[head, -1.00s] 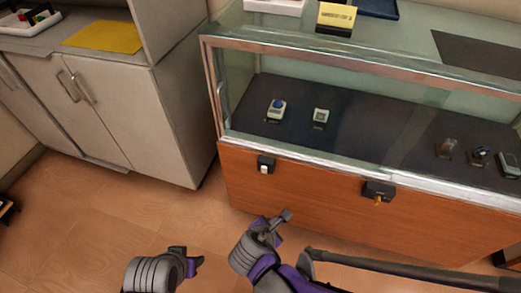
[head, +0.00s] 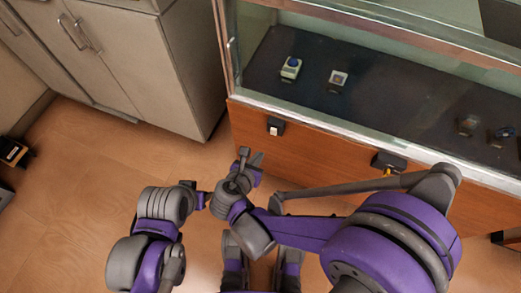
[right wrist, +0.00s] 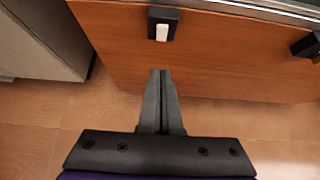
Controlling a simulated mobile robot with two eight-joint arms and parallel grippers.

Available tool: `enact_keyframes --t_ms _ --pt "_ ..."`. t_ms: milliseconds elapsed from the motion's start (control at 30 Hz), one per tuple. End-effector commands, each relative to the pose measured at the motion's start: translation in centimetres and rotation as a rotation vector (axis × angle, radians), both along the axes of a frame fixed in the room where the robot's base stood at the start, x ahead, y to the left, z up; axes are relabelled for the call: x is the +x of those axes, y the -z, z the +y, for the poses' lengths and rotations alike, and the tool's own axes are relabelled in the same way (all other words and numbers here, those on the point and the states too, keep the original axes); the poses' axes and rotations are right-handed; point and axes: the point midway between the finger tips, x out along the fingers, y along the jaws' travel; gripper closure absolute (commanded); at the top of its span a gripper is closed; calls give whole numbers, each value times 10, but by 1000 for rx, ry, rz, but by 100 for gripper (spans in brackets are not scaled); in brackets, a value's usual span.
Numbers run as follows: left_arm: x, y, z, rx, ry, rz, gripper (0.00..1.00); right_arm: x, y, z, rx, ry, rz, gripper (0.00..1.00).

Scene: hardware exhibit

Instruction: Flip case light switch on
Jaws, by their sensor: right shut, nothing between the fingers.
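The case light switch (head: 276,126) is a small black box with a white rocker on the wooden front panel of the glass display case (head: 330,150). It also shows at the top of the right wrist view (right wrist: 162,24). My right gripper (head: 248,158) is shut and empty, below and left of the switch in the head view. In the right wrist view its fingertips (right wrist: 160,74) are together, pointing toward the panel below the switch, with a visible gap to the switch. My left gripper (head: 200,198) is low at left, away from the case; its jaw opening is unclear.
A black lock box with a yellow key (head: 389,164) sits on the panel right of the switch. Small devices, such as a blue-topped one (head: 290,68), stand behind the glass. A grey cabinet (head: 150,70) stands left of the case. The wooden floor (head: 90,150) between is clear.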

Motion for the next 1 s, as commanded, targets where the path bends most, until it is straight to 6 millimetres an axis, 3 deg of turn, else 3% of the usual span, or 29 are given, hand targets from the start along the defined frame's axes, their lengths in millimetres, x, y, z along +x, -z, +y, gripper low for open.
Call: enact_keyframes --t_ms 367,633,1000 --pt "3 26 0 0 0 8 50 62 51 -21 0 5 1 100" --pt "4 28 0 0 0 9 50 94 44 -31 1 2 1 100" --pt "4 29 0 0 0 9 50 99 43 -32 1 1 1 100"
